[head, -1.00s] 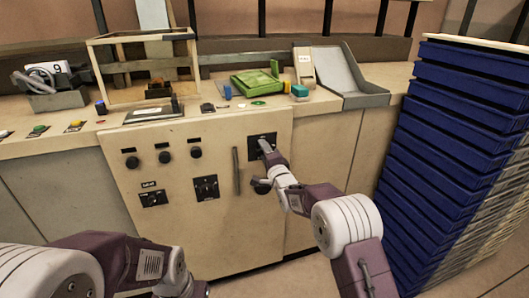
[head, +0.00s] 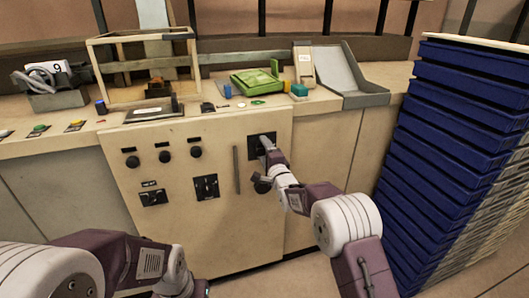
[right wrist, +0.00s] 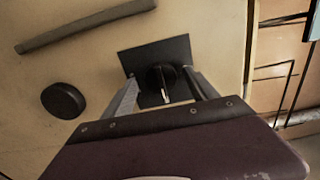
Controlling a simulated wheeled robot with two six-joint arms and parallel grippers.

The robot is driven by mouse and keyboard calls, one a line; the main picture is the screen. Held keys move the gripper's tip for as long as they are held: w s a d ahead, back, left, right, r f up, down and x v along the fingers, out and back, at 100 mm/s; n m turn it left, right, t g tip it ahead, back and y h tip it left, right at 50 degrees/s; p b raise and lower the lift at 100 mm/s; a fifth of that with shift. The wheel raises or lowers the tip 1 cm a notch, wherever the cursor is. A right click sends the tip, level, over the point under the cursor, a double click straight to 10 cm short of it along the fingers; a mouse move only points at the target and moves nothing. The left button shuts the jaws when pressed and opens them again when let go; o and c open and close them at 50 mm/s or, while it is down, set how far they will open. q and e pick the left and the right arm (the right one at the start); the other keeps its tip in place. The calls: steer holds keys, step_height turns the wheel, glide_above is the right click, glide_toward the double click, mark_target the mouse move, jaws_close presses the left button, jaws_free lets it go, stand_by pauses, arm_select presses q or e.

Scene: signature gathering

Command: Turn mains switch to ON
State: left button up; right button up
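The rotary switch (right wrist: 160,78) is a black knob with a pale pointer mark on a dark square plate (right wrist: 128,58). That plate (head: 253,142) is at the upper right of the beige cabinet front in the head view, partly hidden by my right gripper (head: 269,143). In the right wrist view my right gripper (right wrist: 161,75) has one grey finger on each side of the knob, with narrow gaps. I cannot read the switch markings. A second dark switch (head: 205,187) with an upright handle is lower left of it. My left arm is at the lower left; its fingertips are out of view.
A vertical bar handle (head: 236,170) and a round black knob (right wrist: 63,100) are close to the switch. Several small knobs line the upper left of the cabinet. A tall stack of blue trays (head: 455,120) stands at the right. The worktop holds a green device (head: 256,80).

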steer(key=shift+s, duration=0.15)
steer(key=shift+s+d, duration=0.15)
steer(key=shift+s, duration=0.15)
steer(key=v, duration=0.8)
steer(key=shift+s, duration=0.1)
